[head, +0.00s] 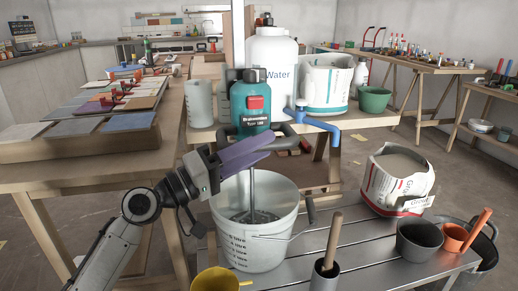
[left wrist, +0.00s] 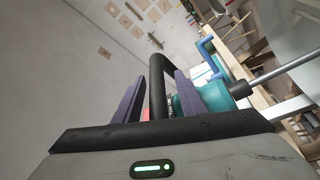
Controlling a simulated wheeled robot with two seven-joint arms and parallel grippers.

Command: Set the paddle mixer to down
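The paddle mixer (head: 251,100) is teal with black handles, a red switch and a label. It stands upright, its metal shaft reaching down into grey material in a white bucket (head: 262,243). A blue bent bar (head: 322,126) shows at its right side. My left gripper (head: 246,150), with purple fingers, is at the mixer's black handle, above the bucket. In the left wrist view, the black handle (left wrist: 158,88) lies between the fingers, with small gaps beside it. The mixer's teal body (left wrist: 214,97) is partly hidden behind a finger. My right gripper is not in view.
A white Water container (head: 272,65) and clear jugs stand behind the mixer. A torn grout bag (head: 398,180), a dark grey pot (head: 418,240) and a wooden-handled tool (head: 333,240) are to the right on the slatted bench. A yellow cup (head: 215,281) is at the front.

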